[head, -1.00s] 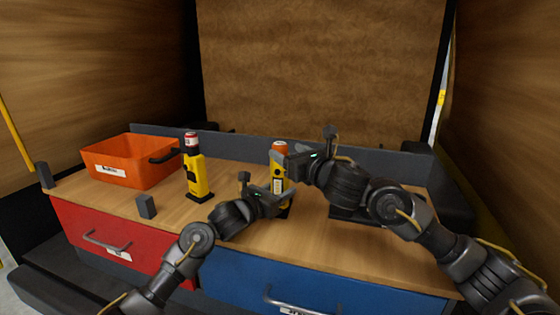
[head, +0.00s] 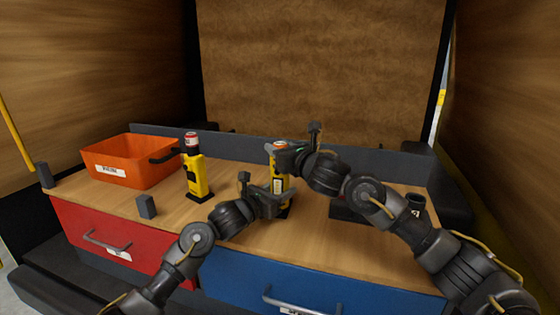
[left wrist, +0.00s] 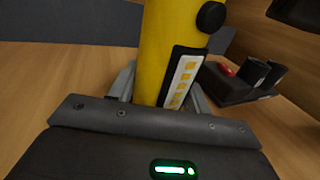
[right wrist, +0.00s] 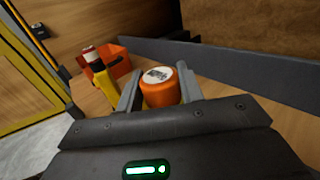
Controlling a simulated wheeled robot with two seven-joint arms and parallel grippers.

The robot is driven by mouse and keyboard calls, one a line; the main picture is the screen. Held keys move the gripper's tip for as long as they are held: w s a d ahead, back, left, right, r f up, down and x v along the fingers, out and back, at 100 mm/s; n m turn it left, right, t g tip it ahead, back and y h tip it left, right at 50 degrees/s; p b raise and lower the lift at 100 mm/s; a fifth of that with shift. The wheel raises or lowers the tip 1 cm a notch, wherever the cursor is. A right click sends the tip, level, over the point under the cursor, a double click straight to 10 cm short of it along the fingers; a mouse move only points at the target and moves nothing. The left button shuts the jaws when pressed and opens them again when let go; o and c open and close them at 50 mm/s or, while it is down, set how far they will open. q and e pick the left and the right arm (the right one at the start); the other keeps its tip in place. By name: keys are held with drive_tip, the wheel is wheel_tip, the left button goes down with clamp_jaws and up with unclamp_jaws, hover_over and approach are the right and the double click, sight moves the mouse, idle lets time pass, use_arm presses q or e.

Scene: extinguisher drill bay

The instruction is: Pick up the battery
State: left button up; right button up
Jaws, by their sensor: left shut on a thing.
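The orange battery (right wrist: 160,87), a round piece with a printed top, sits in the top of a yellow tool (head: 280,187) standing on the bench. In the left wrist view the tool's yellow body (left wrist: 165,45) shows a black knob and a strip of yellow squares. My left gripper (head: 276,194) is shut on this body low down. My right gripper (head: 278,148) is at the top of the tool. In the right wrist view its fingers (right wrist: 160,88) stand open on either side of the battery; contact is hard to tell.
A second yellow tool (head: 196,175) with a red-and-white top stands to the left. Behind it is an orange bin (head: 118,172). A black holder (left wrist: 235,85) with cups and a red part is at the right. Small grey block (head: 146,206) near the front. A low grey wall backs the bench.

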drive_tip(key=c, duration=0.3)
drive_tip(key=shift+c, duration=0.2)
wheel_tip(320, 180, up, 10)
idle(0.3)
use_arm(q)
drive_tip(key=o, duration=1.4)
drive_tip(key=shift+a, duration=0.1)
drive_tip(key=v, duration=1.2)
